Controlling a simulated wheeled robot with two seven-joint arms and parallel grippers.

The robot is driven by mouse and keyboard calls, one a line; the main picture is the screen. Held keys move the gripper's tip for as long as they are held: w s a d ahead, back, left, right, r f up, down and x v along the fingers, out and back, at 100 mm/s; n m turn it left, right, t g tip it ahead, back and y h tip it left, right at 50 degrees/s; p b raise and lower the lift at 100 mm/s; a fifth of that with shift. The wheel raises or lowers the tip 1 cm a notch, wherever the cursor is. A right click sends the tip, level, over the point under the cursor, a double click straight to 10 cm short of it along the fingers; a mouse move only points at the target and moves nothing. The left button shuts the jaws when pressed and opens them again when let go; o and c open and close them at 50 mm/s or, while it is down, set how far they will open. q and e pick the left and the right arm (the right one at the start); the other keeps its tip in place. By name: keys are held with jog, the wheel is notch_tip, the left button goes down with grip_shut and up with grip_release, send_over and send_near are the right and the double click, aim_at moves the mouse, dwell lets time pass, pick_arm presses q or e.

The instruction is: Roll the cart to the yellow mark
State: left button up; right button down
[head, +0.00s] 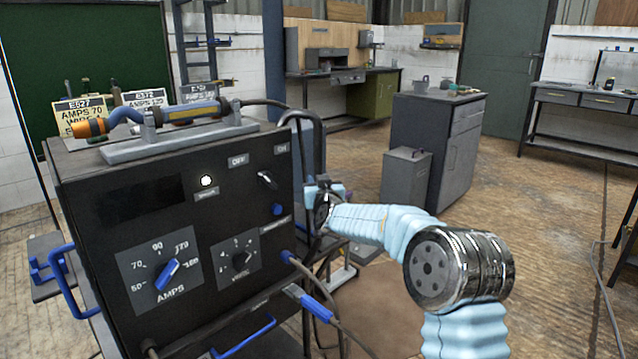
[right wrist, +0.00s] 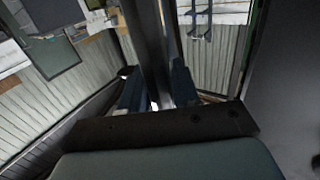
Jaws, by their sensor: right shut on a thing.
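The cart carries a black welding machine (head: 190,230) with an AMPS dial and blue knobs, filling the left of the head view. A dark curved handle bar (head: 319,140) rises at its right rear side. My right gripper (head: 326,200) is at this bar, partly hidden by my own wrist. In the right wrist view the dark bar (right wrist: 150,45) stands between the two fingers (right wrist: 157,88), and the gripper is shut on it. My left gripper is not in view. I see no yellow mark on the visible floor.
A grey cabinet (head: 432,150) and a small grey box (head: 405,178) stand beyond the cart to the right. A workbench (head: 580,100) is at the far right. Cables (head: 325,310) hang from the machine's front. The wooden floor (head: 550,220) at right is mostly open.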

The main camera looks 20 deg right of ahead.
jog(key=shift+a+f+y, duration=0.1)
jog(key=shift+a+y, duration=0.3)
jog(key=shift+a, duration=0.2)
jog(key=c, duration=1)
grip_release()
jog(key=shift+d+r, duration=0.1)
jog(key=shift+r, duration=0.1)
jog(key=shift+s+d+r, duration=0.1)
jog(key=shift+d, duration=0.1)
jog(key=s+a, duration=0.1)
jog(key=s, duration=0.3)
jog(key=s+a+b, duration=0.1)
jog(key=s, duration=0.4)
jog(key=s+b, duration=0.1)
jog(key=s, duration=0.3)
jog(key=shift+s+a, duration=0.25)
jog(key=shift+a, duration=0.15)
